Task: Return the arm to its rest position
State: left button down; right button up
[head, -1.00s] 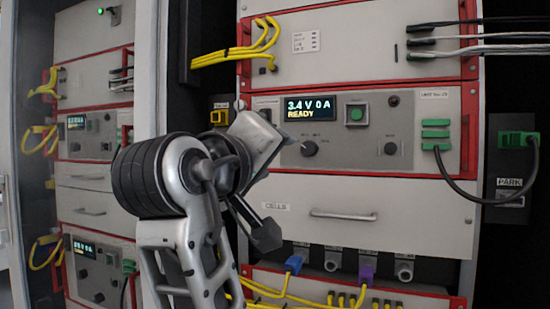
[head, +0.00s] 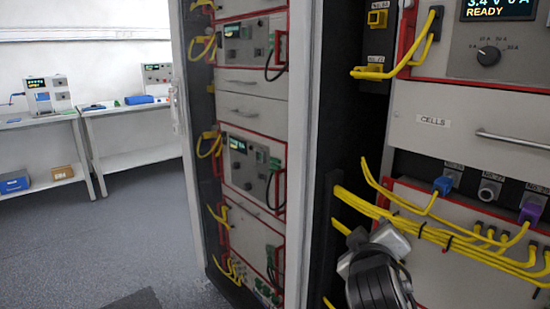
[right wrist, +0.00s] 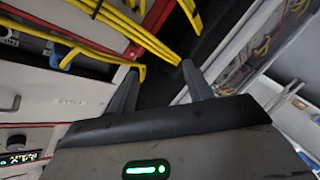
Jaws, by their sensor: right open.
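My right arm shows at the bottom right of the head view, with its dark round wrist joint and a pale grey part in front of the lower rack panel. The fingertips cannot be made out there. In the right wrist view my right gripper (right wrist: 160,80) has its two dark fingers apart, with nothing between them. Yellow cables (right wrist: 125,35) pass just beyond the fingertips; I cannot tell whether they touch. My left gripper is not in view.
The near rack has a CELLS drawer (head: 435,122), a blue plug (head: 443,185), a purple plug (head: 532,207) and bundled yellow cables (head: 400,220). A second rack (head: 252,120) stands left of it. Open floor (head: 120,240) and benches (head: 125,108) lie farther left.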

jog(key=s+a+f+g+y, duration=0.1)
jog(key=s+f+y, duration=0.3)
jog(key=f, duration=0.5)
jog(key=s+a+f+g+y, duration=0.1)
jog(key=s+a+f, duration=0.1)
jog(key=s+f, duration=0.55)
jog(key=s+a+f+m+g+y, duration=0.1)
jog(key=s+f+m, duration=0.3)
jog(key=s+f, duration=0.5)
jog(key=s+y, duration=0.1)
jog(key=s, duration=0.2)
jog(key=shift+s+f+g+y, duration=0.3)
jog(key=shift+s+f+y, duration=0.05)
jog(key=shift+y, duration=0.05)
